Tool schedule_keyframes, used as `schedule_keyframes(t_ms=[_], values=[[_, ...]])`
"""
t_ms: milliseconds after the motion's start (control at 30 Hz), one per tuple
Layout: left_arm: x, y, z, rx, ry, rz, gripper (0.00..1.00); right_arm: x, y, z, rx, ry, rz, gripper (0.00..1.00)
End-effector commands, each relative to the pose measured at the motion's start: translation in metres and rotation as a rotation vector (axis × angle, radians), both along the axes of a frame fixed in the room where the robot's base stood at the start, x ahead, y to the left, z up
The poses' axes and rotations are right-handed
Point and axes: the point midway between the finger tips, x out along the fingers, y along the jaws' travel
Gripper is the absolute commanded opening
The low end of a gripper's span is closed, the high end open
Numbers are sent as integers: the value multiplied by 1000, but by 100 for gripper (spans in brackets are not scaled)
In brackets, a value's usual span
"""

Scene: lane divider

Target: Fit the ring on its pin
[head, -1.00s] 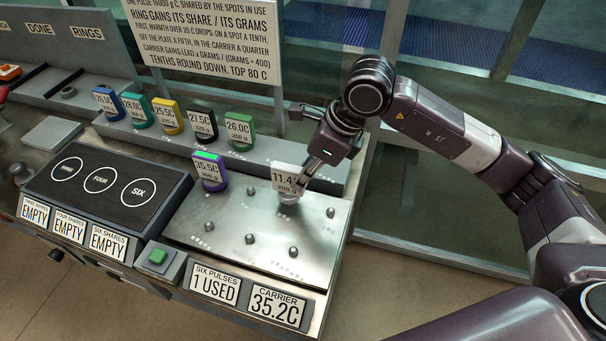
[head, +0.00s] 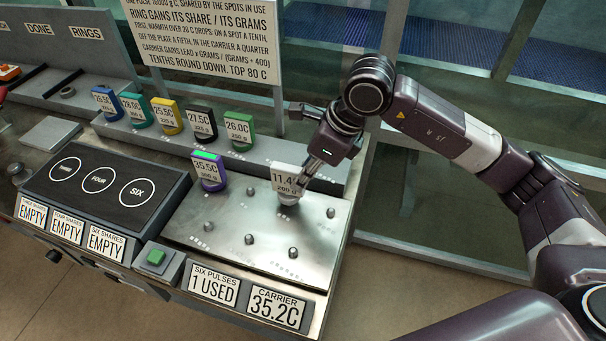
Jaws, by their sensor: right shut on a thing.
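My right gripper (head: 310,166) is shut on a grey ring (head: 288,199) with a white tag reading 11.4 and 200 g. The ring is low over the back of the metal plate (head: 210,243), and its pin is hidden under it. I cannot tell whether the ring touches the plate. Several bare pins stand on the plate, such as one at the right (head: 330,213) and one at the front (head: 293,252). A purple-tagged ring (head: 210,173) marked 35.5C stands at the plate's back left. My left gripper is not in view.
Several tagged rings stand in a row behind, from blue (head: 107,104) to green (head: 240,131). A dark pad (head: 100,190) with three circles lies left, its signs reading EMPTY. A green button (head: 156,257) and a carrier display (head: 275,308) reading 35.2C are in front.

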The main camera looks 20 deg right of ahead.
Motion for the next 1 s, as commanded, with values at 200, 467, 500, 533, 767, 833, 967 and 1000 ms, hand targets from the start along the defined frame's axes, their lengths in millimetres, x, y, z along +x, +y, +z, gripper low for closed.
schedule_keyframes(t_ms=[200,467,500,533,767,833,967,1000], values=[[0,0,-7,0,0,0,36,0,0,-7,1,-1,0,0],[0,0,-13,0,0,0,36,0,0,-13,1,-1,0,0],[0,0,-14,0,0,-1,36,0,0,-14,1,-1,0,0],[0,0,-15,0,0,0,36,0,0,-15,1,-1,0,0],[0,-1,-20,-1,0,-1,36,0,0,-21,1,-1,0,0],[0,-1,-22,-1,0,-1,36,0,0,-23,1,-1,0,0],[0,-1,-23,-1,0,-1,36,0,0,-24,0,-1,0,17],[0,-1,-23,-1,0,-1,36,0,0,-23,0,-1,0,22]])
